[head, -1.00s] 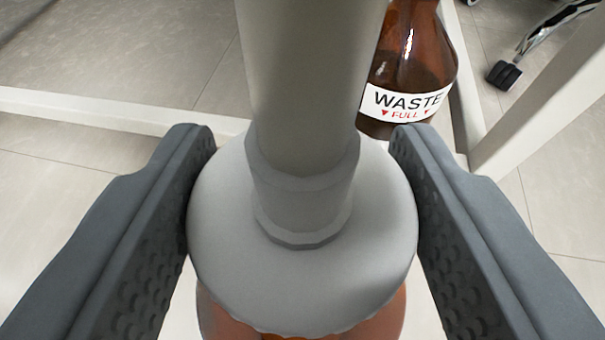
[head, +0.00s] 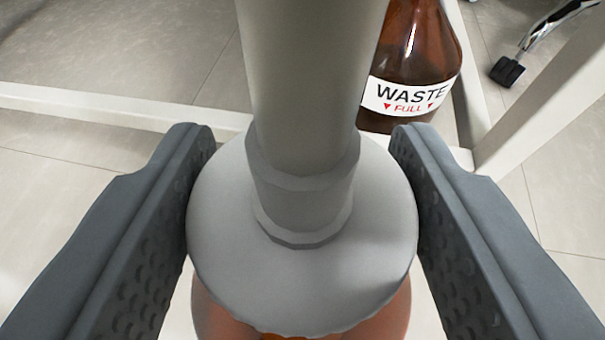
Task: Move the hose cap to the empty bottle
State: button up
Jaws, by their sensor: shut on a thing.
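The hose cap (head: 215,220) is a wide light-grey disc with a thick grey hose (head: 305,80) rising from its middle. My gripper (head: 303,190) is shut on the cap, one dark ridged finger against each side. Directly below the cap, the shoulders of an orange-brown bottle (head: 385,315) show at the bottom edge. The cap hides most of that bottle, so its label and whether the cap touches its neck cannot be told. A brown bottle (head: 420,45) labelled "WASTE FULL" stands on the floor behind, to the right, partly hidden by the hose.
A white frame bar (head: 80,108) runs across the floor behind the cap. A white post (head: 540,95) slants up at the right, close to the labelled bottle. A chair caster (head: 507,71) is at the upper right. Pale tiled floor (head: 60,180) is open at the left.

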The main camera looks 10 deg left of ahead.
jog(key=shift+f, duration=0.35)
dwell(0.7)
jog(key=o, duration=1)
jog(key=shift+o, duration=0.2)
jog(key=shift+s, duration=0.1)
